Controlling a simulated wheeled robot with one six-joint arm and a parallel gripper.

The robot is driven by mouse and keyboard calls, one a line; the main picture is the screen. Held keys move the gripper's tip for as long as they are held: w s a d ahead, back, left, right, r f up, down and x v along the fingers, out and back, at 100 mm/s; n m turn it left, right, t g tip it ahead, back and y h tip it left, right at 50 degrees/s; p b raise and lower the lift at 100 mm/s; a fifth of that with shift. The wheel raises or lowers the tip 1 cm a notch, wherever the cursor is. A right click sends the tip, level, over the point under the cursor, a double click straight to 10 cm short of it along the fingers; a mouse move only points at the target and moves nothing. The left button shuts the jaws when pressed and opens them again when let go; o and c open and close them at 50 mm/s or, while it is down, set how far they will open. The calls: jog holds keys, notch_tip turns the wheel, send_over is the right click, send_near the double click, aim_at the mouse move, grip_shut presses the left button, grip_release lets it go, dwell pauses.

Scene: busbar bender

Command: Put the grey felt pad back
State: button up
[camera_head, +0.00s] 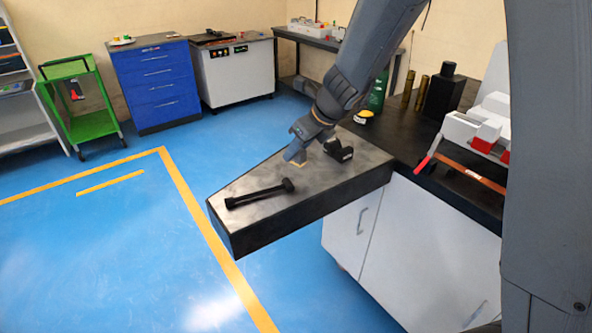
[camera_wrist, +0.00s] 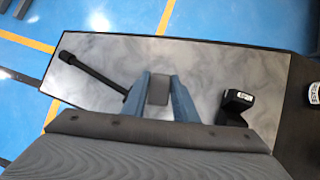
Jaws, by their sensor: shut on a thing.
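The grey felt pad (camera_wrist: 158,90) is a small grey block between the two blue fingers of my gripper (camera_wrist: 160,88) in the wrist view. My gripper is shut on it, with a finger on each side. In the head view my gripper (camera_head: 296,157) points down over the grey metal top of a dark slab-like bench (camera_head: 320,185), near its middle. The pad cannot be made out clearly there. I cannot tell whether the pad touches the top.
A black mallet-like tool (camera_head: 260,193) lies on the metal top to the left. A small black device with a label (camera_head: 339,151) sits to the right of my gripper. A dark counter (camera_head: 408,145) holding several items adjoins behind. The metal between is clear.

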aim_at(304, 164)
jog(key=shift+f+b, duration=0.45)
jog(key=shift+f, duration=2.25)
jog(key=o, duration=1.1)
jog(key=shift+f, duration=0.1)
jog(key=shift+o, duration=0.2)
jog(key=v, duration=0.7)
jog(key=shift+s+d, duration=0.5)
jog(key=s+d+f+n+g+h, duration=0.1)
jog(key=s+d+n+h, duration=0.1)
jog(key=s+d+n, duration=0.4)
jog(key=s+d+f+n+g+h, duration=0.1)
jog(key=s+d+f+n+h, duration=0.1)
jog(key=s+d+n, duration=0.5)
jog(key=s+n, duration=0.6)
jog(key=n, duration=0.8)
jog(key=shift+d+g+h, duration=0.2)
jog(key=shift+g+h, duration=0.1)
jog(key=shift+g, duration=0.1)
jog(key=shift+f+b, duration=0.15)
jog(key=shift+b, duration=0.15)
